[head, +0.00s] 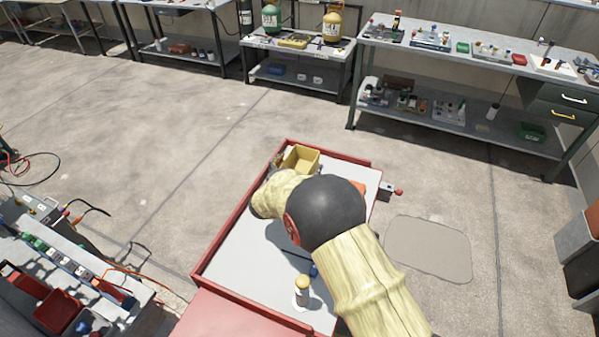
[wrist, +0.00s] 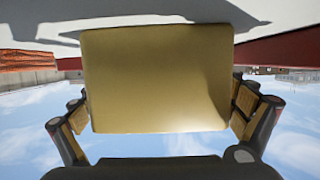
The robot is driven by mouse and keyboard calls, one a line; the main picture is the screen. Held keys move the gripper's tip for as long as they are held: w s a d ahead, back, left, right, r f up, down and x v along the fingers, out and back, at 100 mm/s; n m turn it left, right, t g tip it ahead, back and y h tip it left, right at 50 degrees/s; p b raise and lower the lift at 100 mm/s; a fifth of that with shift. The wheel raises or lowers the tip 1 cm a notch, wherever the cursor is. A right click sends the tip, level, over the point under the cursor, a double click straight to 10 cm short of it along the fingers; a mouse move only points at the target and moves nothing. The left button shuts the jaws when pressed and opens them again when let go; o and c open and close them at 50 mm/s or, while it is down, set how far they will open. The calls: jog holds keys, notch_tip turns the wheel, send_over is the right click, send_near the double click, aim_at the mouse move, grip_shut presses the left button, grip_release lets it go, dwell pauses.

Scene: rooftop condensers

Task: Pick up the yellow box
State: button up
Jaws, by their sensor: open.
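The yellow box (head: 303,157) sits at the far end of the white-topped red cart (head: 238,252), close to its raised rim. My arm covers part of it in the head view. In the wrist view the yellow box (wrist: 158,75) fills the middle, with one face towards the camera. My gripper (wrist: 162,108) is open, with one finger on the left and one on the right of the box. I cannot tell whether the fingers touch it. In the head view my gripper is mostly hidden behind the arm.
A white bottle with a yellow cap (head: 302,292) and a blue-handled tool (head: 313,270) are on the near part of the cart. An orange thing (head: 361,187) shows beside my arm. Workbenches (head: 460,60) stand at the back.

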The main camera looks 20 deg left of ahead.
jog(key=shift+r, duration=0.1)
jog(key=c, duration=0.4)
jog(key=c, duration=0.9)
